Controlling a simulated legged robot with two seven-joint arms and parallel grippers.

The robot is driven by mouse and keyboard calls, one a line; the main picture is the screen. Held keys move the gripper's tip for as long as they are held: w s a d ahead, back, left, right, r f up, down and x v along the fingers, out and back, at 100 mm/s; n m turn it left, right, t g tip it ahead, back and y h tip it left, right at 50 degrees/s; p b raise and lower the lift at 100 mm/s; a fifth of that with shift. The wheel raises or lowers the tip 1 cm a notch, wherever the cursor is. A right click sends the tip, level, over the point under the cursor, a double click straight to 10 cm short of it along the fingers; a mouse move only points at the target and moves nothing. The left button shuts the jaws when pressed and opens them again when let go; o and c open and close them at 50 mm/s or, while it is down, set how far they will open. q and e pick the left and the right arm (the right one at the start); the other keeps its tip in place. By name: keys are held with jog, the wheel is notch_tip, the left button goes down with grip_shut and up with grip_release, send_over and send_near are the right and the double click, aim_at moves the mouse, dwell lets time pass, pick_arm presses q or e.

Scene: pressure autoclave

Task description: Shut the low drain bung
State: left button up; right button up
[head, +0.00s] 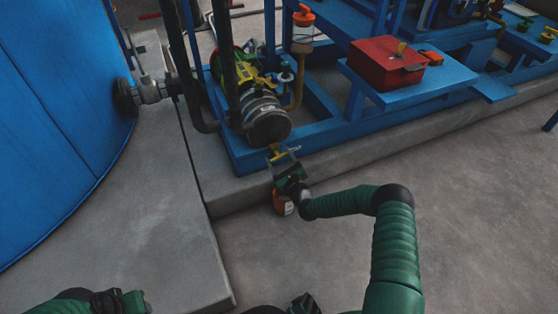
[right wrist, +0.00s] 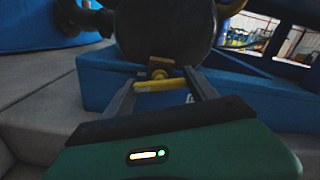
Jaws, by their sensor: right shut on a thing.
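The low drain bung has a yellow bar handle (head: 278,155) under the dark round end of the grey ribbed pump body (head: 265,118). In the right wrist view the yellow handle (right wrist: 160,86) lies crosswise between the two grey fingers, with a brass-coloured stem behind it. My right gripper (head: 284,153) is shut on this handle; it also shows in the right wrist view (right wrist: 161,88). Whether the bung is fully turned cannot be seen. Part of my left gripper (head: 128,302) shows at the bottom left edge, its fingers not visible.
A blue skid frame (head: 240,160) on a concrete plinth surrounds the pump. A red box (head: 385,65) rests on a blue shelf at right. A large blue tank (head: 60,110) fills the left. The floor at right is clear.

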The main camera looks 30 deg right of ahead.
jog(key=shift+s+d+f+m+b, duration=0.15)
jog(key=shift+m+b, duration=0.15)
jog(key=shift+m, duration=0.35)
jog(key=shift+w+a+f+m+b, duration=0.1)
jog(key=shift+m+b, duration=0.15)
jog(key=shift+m, duration=0.4)
jog(key=o, duration=1.1)
jog(key=shift+o, duration=1.3)
jog(key=shift+r, duration=0.1)
